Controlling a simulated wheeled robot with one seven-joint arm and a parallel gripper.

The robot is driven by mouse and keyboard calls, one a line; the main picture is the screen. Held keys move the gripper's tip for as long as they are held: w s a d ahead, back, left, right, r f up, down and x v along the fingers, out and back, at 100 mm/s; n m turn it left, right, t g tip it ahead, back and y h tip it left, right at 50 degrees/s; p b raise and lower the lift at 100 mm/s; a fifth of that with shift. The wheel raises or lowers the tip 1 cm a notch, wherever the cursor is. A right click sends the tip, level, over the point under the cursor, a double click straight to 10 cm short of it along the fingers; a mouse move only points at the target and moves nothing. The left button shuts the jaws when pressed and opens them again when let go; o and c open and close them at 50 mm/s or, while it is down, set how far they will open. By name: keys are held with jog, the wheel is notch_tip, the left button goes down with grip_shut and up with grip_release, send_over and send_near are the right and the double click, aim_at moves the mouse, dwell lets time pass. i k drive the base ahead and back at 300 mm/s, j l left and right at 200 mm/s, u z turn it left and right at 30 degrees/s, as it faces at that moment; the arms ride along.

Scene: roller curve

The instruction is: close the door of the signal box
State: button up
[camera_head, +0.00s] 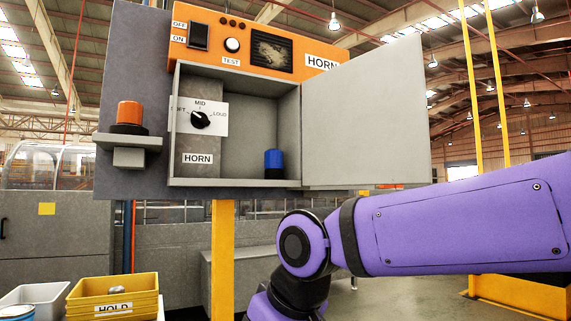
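The signal box (176,120) is a grey open-fronted compartment below an orange panel (325,45) marked HORN. Its grey door (365,118) stands wide open, swung out to the right from the compartment's right side. Inside are a black knob (200,119) on a white SOFT–MID–LOUD plate, a HORN label and a blue cylinder (274,160) on the floor at the right. My purple arm crosses the lower right, below the door. My gripper is not visible in this view.
An orange-topped cylinder (130,114) sits on a grey shelf left of the box. A yellow post (222,250) stands below the box. Stacked yellow bins (113,300) marked HOLD and a grey bin (36,296) are at the lower left. Open space lies right of the door.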

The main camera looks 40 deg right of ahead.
aim_at(365, 123)
jog(key=l+u, duration=0.1)
jog(key=l, duration=0.3)
jog(key=k+l+u, duration=0.15)
jog(key=l, duration=0.3)
jog(key=l+u, duration=0.1)
jog(key=l, duration=0.3)
jog(key=k+l+u, duration=0.1)
jog(key=l, duration=0.3)
jog(key=k+l+u, duration=0.1)
jog(key=l, duration=0.3)
jog(key=k+l+u, duration=0.15)
jog(key=l, duration=0.2)
jog(key=k+l+u, duration=0.1)
jog(key=l, duration=0.3)
jog(key=k+l+u, duration=0.1)
jog(key=l, duration=0.25)
jog(key=k, duration=0.1)
